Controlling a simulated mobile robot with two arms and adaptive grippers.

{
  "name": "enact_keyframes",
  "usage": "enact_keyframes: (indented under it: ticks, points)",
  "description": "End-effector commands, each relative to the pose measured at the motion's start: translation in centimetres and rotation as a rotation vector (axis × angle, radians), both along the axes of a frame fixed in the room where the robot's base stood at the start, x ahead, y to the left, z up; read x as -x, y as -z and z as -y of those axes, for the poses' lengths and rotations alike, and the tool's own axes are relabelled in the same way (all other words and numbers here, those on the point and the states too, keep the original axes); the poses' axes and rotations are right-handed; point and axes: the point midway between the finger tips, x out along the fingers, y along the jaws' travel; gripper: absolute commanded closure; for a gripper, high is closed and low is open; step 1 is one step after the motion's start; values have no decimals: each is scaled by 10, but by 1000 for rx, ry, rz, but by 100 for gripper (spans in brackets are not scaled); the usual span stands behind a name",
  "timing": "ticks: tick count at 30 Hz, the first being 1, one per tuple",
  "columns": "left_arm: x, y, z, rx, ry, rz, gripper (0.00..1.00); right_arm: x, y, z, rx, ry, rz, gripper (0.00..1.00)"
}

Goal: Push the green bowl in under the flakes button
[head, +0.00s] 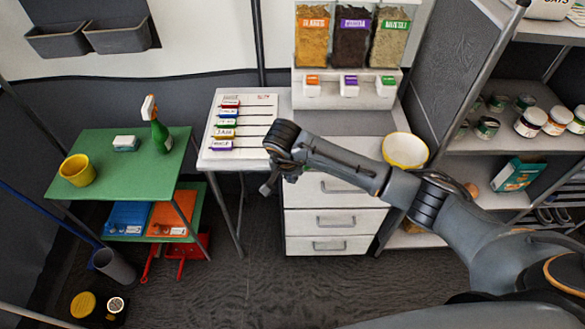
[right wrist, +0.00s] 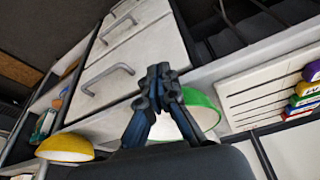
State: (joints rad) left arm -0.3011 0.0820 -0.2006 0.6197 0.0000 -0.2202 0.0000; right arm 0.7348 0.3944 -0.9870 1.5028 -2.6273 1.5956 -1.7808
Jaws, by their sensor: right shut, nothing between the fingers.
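The green bowl (right wrist: 206,115), white inside with a green rim, shows in the right wrist view just behind and right of my right gripper's fingers. The flakes button (head: 312,86) is the white, orange-marked one under the left dispenser (head: 312,38) of orange flakes. My left gripper is not in view.
A yellow bowl (head: 405,150) stands at the counter's right end. Purple-marked (head: 349,86) and green-marked (head: 386,86) buttons sit beside the flakes one. A white board with coloured labels (head: 240,120) lies left of the counter. The counter strip under the buttons looks clear.

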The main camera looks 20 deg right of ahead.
Motion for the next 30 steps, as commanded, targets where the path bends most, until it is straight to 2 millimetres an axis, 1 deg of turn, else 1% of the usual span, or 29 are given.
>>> enact_keyframes:
  ticks: [1, 6, 17, 20, 23, 30]
  points:
    - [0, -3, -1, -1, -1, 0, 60, -4, -1, 2, -1, 1, -3, 100]
    - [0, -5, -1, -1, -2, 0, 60, -12, 1, 7, 0, -1, -2, 100]
    - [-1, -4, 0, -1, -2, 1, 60, -14, 1, 8, -1, -1, -2, 100]
    - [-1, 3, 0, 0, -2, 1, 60, -18, 4, 10, 1, -3, 0, 100]
    - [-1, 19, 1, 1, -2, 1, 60, -28, 7, 16, 3, -4, 3, 100]
    - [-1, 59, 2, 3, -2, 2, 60, -61, 9, 36, 4, 3, 1, 100]
